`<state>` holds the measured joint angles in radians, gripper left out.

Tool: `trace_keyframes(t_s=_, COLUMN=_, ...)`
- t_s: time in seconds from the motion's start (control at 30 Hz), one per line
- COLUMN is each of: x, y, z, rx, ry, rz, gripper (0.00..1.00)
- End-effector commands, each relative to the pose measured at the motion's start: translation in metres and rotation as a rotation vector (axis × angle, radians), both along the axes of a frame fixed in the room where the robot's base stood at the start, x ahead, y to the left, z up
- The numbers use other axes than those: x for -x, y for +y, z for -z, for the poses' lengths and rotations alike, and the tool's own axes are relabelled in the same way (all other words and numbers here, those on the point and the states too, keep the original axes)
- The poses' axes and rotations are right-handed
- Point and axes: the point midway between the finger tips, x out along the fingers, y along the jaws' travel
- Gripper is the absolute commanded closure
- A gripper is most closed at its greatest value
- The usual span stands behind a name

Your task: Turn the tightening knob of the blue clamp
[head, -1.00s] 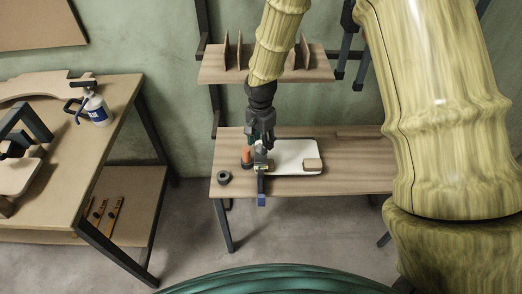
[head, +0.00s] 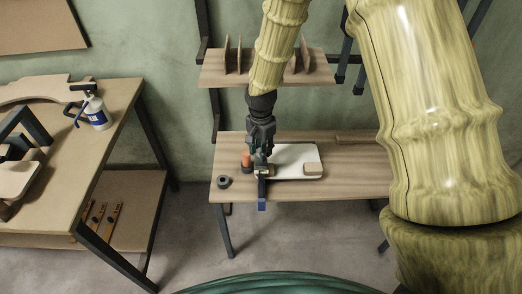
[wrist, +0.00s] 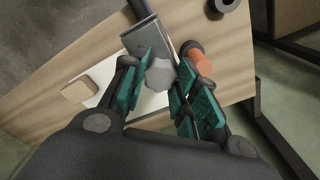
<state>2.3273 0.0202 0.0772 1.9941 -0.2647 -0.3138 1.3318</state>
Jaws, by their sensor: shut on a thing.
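The blue clamp (head: 262,205) sits at the front edge of the small table, its blue lower end hanging below the edge. In the wrist view its metal bar (wrist: 150,38) runs up to the dark blue handle part at the top. A grey faceted knob (wrist: 159,74) lies between the teal finger pads. My gripper (head: 261,155) comes down from above over the clamp. In the wrist view my gripper (wrist: 158,82) is closed around the knob, one finger on each side. The clamp's far side is hidden by the fingers.
A white board (head: 298,150) lies under the clamp with a wooden block (head: 312,169) on it. An orange object (head: 246,160) stands close to the gripper's left. A dark ring (head: 223,182) lies at the front left. A shelf (head: 300,75) is behind.

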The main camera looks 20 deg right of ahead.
Motion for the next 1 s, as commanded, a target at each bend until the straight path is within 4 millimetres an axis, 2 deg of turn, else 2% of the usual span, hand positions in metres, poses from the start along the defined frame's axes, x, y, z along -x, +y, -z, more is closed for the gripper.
trace_keyframes(t_s=0.5, x=-0.0003, y=0.0002, z=-0.0012, rx=0.008, ry=0.002, rz=-0.253, gripper=0.88)
trace_keyframes(t_s=1.0, x=-0.0004, y=0.0001, z=-0.001, rx=0.009, ry=0.002, rz=-0.3, gripper=0.88)
